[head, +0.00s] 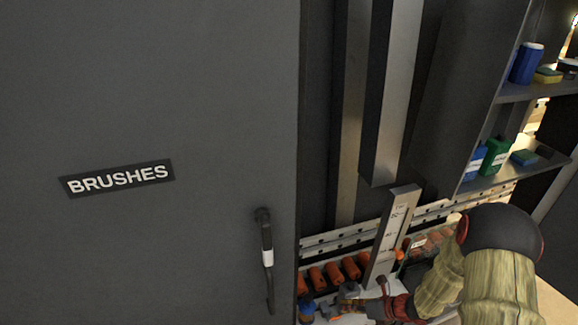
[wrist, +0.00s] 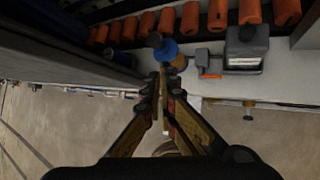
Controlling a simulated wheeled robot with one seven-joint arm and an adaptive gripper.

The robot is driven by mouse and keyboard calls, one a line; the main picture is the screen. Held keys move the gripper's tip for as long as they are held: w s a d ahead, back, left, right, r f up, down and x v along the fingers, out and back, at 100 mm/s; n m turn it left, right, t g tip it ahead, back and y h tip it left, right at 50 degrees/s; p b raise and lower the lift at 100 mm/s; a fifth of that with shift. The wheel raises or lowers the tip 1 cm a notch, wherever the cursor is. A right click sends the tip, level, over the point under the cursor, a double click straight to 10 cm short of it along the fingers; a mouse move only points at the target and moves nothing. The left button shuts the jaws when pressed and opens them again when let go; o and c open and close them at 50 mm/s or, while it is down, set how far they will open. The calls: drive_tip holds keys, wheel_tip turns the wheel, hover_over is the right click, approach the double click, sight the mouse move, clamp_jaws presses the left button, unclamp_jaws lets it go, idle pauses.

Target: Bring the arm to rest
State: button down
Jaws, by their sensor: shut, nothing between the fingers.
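My gripper shows in the wrist view (wrist: 163,85), with its two fingers drawn together and nothing held between them. In the head view my gripper (head: 345,300) is small at the bottom, in front of the machine's lower ledge. My arm reaches in from the lower right there. In the wrist view a blue round knob (wrist: 166,50) lies just beyond the fingertips; I cannot tell whether they touch it.
A dark door labelled BRUSHES (head: 117,178), with a handle (head: 267,258), fills the left. Orange cylinders (head: 333,274) line the ledge beside an upright metal scale (head: 392,235). Shelves with bottles (head: 495,155) stand at right. Open floor (wrist: 60,125) shows in the wrist view.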

drive_tip(key=s+a+r+n+g+b, duration=0.15)
drive_tip(key=s+r+n+g, duration=0.45)
drive_tip(key=s+r+n, duration=0.95)
drive_tip(key=s+r+n+t+h+b, duration=0.2)
drive_tip(key=s+r+n+t+h, duration=0.1)
drive_tip(key=r+n, duration=0.5)
drive_tip(key=s+d+r+n+t+h+b, duration=0.1)
drive_tip(key=s+r+n+t+h, duration=0.2)
drive_tip(key=r+n, duration=0.5)
wheel_tip(320, 180, up, 3)
drive_tip(key=shift+s+d+r+n+h+b, duration=0.15)
drive_tip(key=shift+s+d+n+h+b, duration=0.2)
drive_tip(key=shift+h, duration=0.45)
drive_tip(key=c, duration=2.5)
unclamp_jaws()
drive_tip(key=shift+c, duration=0.2)
